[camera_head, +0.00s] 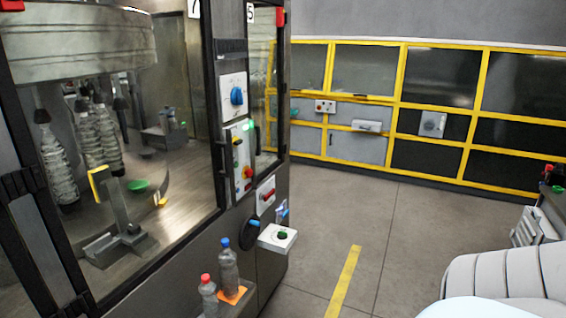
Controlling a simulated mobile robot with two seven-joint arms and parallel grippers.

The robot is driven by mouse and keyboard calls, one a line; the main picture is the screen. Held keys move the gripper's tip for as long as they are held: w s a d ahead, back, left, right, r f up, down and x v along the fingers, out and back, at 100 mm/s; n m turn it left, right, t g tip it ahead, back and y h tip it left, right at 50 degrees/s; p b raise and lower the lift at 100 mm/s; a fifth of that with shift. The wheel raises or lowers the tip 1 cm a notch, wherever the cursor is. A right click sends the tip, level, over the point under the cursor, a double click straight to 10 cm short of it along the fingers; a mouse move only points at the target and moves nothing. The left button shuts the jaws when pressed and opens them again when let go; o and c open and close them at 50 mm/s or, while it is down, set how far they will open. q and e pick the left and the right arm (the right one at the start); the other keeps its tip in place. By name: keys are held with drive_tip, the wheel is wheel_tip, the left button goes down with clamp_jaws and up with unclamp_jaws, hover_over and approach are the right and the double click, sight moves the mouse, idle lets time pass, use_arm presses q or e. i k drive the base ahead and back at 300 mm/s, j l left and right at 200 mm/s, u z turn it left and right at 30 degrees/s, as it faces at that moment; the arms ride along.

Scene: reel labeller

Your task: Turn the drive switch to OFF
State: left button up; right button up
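The labelling machine (215,225) stands at the left, with rotary controls on its corner post. A white plate there carries a blue rotary knob (237,96). Below it is a control panel (232,150) with small coloured buttons and a lit green lamp. Lower down, a white plate carries a red-handled switch (268,195). The labels are too small to read, so I cannot tell which one is the drive switch or how it is set. Neither of my grippers is in view.
A white box with a green-black button (282,236) juts out from the machine. Two bottles, one blue-capped (228,268) and one red-capped (208,297), stand at its lower front. Grey floor (400,245) with a yellow line (344,280) is open to the right. Yellow-framed cabinets (400,110) line the back.

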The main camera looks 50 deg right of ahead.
sight(236, 142)
drive_tip(key=z, duration=1.4)
